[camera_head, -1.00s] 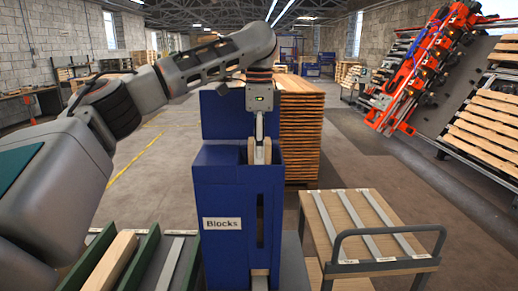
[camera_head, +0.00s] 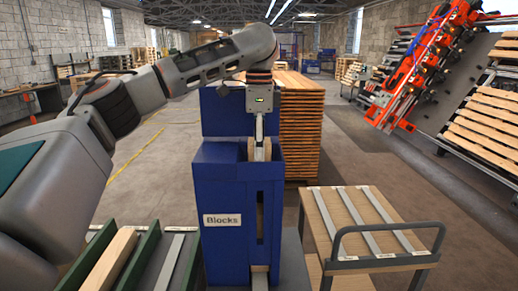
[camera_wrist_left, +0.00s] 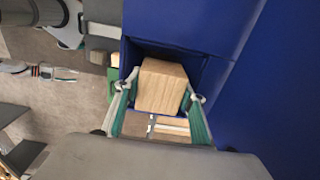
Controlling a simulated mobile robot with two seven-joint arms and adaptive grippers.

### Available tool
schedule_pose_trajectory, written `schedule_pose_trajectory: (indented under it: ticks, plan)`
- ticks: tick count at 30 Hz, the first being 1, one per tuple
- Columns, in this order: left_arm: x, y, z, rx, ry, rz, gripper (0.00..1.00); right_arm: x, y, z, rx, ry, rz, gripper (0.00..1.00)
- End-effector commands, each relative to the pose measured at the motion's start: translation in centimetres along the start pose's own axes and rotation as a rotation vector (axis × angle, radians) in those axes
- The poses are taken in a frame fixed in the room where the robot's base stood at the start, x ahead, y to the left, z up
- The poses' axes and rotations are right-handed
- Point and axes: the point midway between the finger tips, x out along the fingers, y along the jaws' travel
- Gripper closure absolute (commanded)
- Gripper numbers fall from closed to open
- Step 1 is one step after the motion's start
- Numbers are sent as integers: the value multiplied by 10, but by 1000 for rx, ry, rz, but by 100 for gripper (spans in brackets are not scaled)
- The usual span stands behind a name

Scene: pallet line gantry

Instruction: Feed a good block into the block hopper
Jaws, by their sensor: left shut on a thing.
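The blue block hopper, labelled "Blocks" (camera_head: 222,220), stands upright in the middle of the head view. My left gripper (camera_head: 260,152) points straight down at its open top. In the left wrist view, my left gripper (camera_wrist_left: 160,100) is shut on a pale wooden block (camera_wrist_left: 162,86), one finger on each side. The block is at the hopper mouth, with blue hopper walls (camera_wrist_left: 225,80) around it. In the head view the fingers and hopper rim mostly hide the block. What seems to be my right gripper (camera_wrist_left: 58,73) shows small at the left of the wrist view; its opening is unclear.
A green-walled rack (camera_head: 142,258) at lower left holds a long wooden piece (camera_head: 110,260). A cart with a grey handle (camera_head: 345,222) stands right of the hopper. A tall stack of wooden boards (camera_head: 302,130) is behind it. Orange machinery (camera_head: 425,60) stands at upper right.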

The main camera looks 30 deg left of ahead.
Motion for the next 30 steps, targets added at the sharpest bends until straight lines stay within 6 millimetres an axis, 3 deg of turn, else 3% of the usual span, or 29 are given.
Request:
schedule_pose_trajectory:
  ticks: [29, 30]
  plan:
    - [8, 0, 0, 0, 1, 0, 83, 0, 1, 1, -2, -1, 1, 60]
    - [8, 0, 0, 0, 1, 0, 53, 0, 1, 1, -4, -1, 1, 60]
